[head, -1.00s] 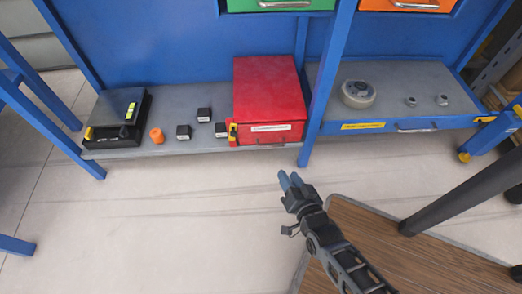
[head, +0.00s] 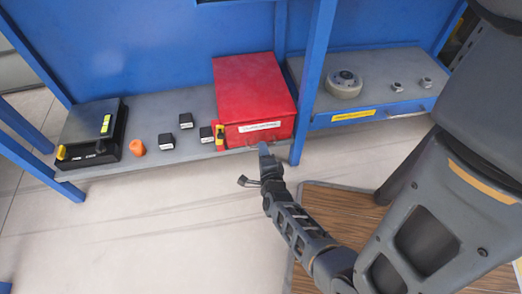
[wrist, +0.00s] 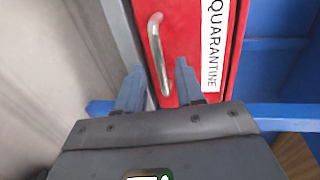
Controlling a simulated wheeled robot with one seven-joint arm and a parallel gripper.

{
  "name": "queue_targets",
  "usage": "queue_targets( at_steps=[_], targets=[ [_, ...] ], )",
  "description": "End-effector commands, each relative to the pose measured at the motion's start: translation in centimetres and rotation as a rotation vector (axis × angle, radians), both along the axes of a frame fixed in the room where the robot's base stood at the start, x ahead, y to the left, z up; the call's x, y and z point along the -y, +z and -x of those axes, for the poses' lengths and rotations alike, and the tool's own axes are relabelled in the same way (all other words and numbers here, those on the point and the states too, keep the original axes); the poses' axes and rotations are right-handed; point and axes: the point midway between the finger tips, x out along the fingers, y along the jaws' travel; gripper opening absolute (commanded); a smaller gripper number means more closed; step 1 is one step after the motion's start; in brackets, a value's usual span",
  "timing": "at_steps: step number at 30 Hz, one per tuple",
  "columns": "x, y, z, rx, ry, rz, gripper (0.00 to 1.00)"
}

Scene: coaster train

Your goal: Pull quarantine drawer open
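The red quarantine drawer unit (head: 254,90) sits on the grey lower shelf of the blue bench in the head view. Its front looks shut. In the wrist view, the red drawer front (wrist: 187,28) carries a white QUARANTINE label (wrist: 215,45) and a silver bar handle (wrist: 157,45). My gripper (wrist: 158,78) is open, with one blue finger on each side of the near end of the handle. I cannot tell whether either finger touches it. In the head view my gripper (head: 263,149) is just in front of the drawer's lower front, hiding part of it.
A yellow latch-like piece (head: 220,133) is at the drawer unit's left front corner. Small black blocks (head: 186,121), an orange piece (head: 137,147) and a black device (head: 92,135) lie left on the shelf. A blue bench leg (head: 312,85) stands close right.

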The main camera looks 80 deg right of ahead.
Motion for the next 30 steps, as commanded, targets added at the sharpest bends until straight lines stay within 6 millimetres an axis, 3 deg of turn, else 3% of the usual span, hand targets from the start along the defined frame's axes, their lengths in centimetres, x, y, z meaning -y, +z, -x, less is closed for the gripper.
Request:
queue_targets(
  at_steps=[6, 15, 27, 30],
  targets=[
    [1.8, -0.5, -0.7, -0.001, 0.000, 0.000, 0.37],
    [2.0, -0.5, -0.9, -0.002, 0.001, 0.001, 0.37],
    [2.0, -0.5, -0.8, -0.002, 0.001, 0.001, 0.00],
    [2.0, -0.5, -0.8, -0.002, 0.001, 0.001, 0.00]
  ],
)
